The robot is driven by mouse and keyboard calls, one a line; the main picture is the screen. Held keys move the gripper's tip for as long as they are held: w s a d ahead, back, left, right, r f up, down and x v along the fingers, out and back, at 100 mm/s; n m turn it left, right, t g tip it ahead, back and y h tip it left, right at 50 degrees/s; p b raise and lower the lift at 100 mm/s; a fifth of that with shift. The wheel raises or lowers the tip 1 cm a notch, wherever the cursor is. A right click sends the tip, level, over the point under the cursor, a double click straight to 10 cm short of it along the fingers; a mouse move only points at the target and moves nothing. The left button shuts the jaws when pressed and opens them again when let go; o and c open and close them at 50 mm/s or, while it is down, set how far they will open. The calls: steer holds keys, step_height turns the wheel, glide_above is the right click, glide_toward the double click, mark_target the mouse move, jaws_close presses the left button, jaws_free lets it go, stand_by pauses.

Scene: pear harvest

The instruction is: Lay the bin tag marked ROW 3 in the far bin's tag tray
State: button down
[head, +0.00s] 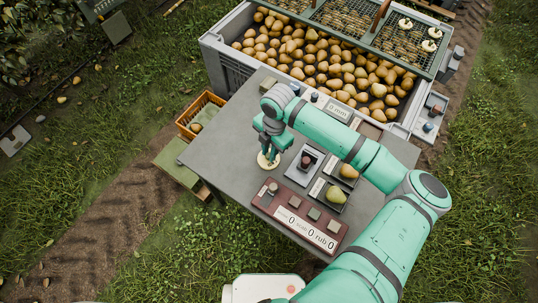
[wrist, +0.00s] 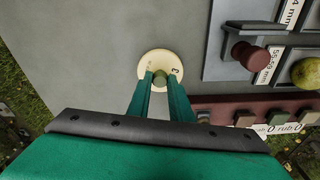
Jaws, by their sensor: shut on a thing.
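My gripper (head: 268,150) points down over the left part of the grey table and is shut on the knob of a round cream tag (head: 264,161). In the wrist view the tag (wrist: 147,66) lies flat beyond the fingertips (wrist: 160,84), its greenish knob (wrist: 160,76) between them. A dark mark like a 3 shows on its right side; other marks are too small to read. I cannot tell whether the tag touches the table. Three similar cream tags (head: 405,23) sit on the green mesh rack at the upper right. I cannot make out which tray is the far bin's tag tray.
A large grey bin (head: 233,72) of pears stands behind the table (head: 220,130). A red-brown counter board (head: 262,203), a stamp-like device (head: 306,163) and pears in small trays (head: 336,196) occupy the table's front and right. An orange crate (head: 187,125) stands left.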

mark_target(268, 155)
steer(key=shift+r, duration=0.1)
steer(key=shift+r, duration=0.5)
step_height(268, 155, up, 2)
steer(key=shift+r, duration=0.1)
steer(key=s+d+r, duration=0.9)
steer(key=d, duration=0.1)
steer(key=shift+s+r, duration=0.3)
steer(key=shift+s, duration=0.1)
steer(key=shift+w, duration=0.1)
